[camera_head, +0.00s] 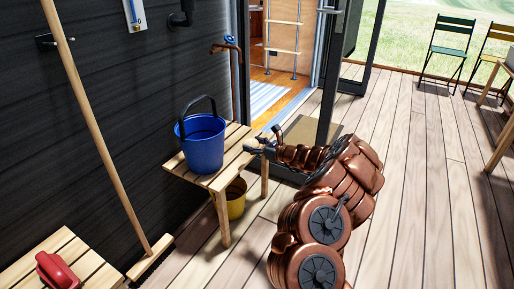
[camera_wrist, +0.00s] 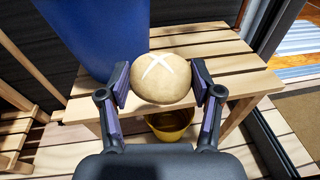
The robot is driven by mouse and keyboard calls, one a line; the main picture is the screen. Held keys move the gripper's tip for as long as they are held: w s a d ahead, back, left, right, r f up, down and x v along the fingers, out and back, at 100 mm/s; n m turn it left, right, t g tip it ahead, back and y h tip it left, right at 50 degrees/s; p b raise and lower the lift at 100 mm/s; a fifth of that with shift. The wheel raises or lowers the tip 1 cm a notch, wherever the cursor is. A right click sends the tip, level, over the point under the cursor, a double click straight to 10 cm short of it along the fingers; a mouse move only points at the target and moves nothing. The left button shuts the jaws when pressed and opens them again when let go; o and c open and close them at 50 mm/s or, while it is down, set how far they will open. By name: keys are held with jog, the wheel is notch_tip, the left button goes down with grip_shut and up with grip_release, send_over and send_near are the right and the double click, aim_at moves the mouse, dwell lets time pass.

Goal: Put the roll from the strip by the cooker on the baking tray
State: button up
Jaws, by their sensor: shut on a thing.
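The roll (camera_wrist: 163,78) is round and light brown with a white cross on top. In the wrist view it sits between the two fingers of my gripper (camera_wrist: 163,88), which is shut on it from both sides. In the head view my gripper (camera_head: 262,142) is at the right edge of the slatted wooden bench (camera_head: 190,172), with the roll not clearly visible there. The pictures do not show clearly whether the roll touches the bench. No baking tray or cooker is in view.
A blue bucket (camera_head: 201,146) stands on the bench, left of the roll; a yellow bucket (camera_head: 236,198) is underneath. A broom (camera_head: 100,140) leans on the dark wall. A red object (camera_head: 57,271) lies on another slatted surface. Open decking lies right, and a doorway (camera_head: 275,75) behind.

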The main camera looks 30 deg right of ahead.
jog(key=s+a+r, duration=0.2)
jog(key=a+r, duration=0.3)
jog(key=a, duration=0.3)
jog(key=s+a+r+h, duration=0.1)
jog(key=s+a+r, duration=0.2)
jog(key=a+r, duration=0.2)
jog(key=s+a+r+m, duration=0.1)
jog(key=s+a+r, duration=0.2)
jog(key=a, duration=0.8)
notch_tip(320, 180, up, 2)
jog(key=shift+r+h, duration=0.25)
jog(key=shift+h, duration=0.05)
jog(key=shift+s+a, duration=0.1)
jog(key=shift+a, duration=0.05)
